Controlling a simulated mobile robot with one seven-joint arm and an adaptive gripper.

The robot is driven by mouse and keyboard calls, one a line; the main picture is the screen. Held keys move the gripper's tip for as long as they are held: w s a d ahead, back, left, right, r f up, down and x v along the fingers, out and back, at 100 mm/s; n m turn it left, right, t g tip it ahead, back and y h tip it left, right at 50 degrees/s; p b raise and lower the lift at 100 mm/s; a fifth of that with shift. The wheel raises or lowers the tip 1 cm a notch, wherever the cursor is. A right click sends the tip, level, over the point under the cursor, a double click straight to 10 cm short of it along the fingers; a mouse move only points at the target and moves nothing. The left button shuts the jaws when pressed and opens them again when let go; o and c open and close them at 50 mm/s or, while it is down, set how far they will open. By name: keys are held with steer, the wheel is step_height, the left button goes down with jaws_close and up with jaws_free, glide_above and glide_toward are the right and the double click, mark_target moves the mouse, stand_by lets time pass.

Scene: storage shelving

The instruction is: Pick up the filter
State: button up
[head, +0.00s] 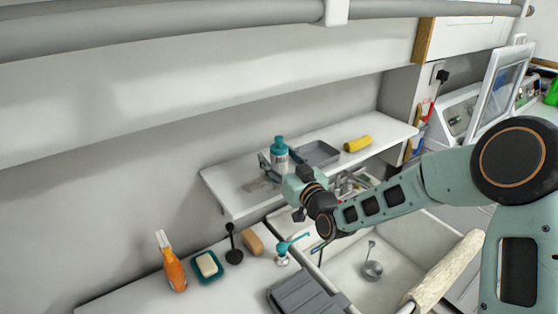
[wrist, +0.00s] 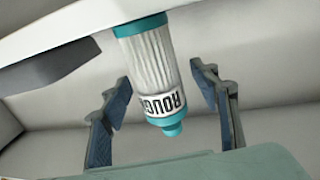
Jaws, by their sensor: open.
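The filter (wrist: 152,65) is a white ribbed cylinder with teal ends and dark lettering. In the wrist view it lies between the two fingers of my gripper (wrist: 166,105), with a visible gap on each side. In the head view the filter (head: 280,150) stands upright on the white shelf (head: 235,183), and my gripper (head: 275,168) is right at it. My gripper is open, and its fingers partly cover the filter's lower part in the head view.
A grey tray (head: 318,153) stands close to the right of the filter, and a yellow roll (head: 357,144) lies farther right on the shelf. The shelf's left end is clear.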

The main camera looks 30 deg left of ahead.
steer(key=c, duration=1.3)
steer(key=shift+c, duration=0.4)
steer(key=shift+r, duration=0.2)
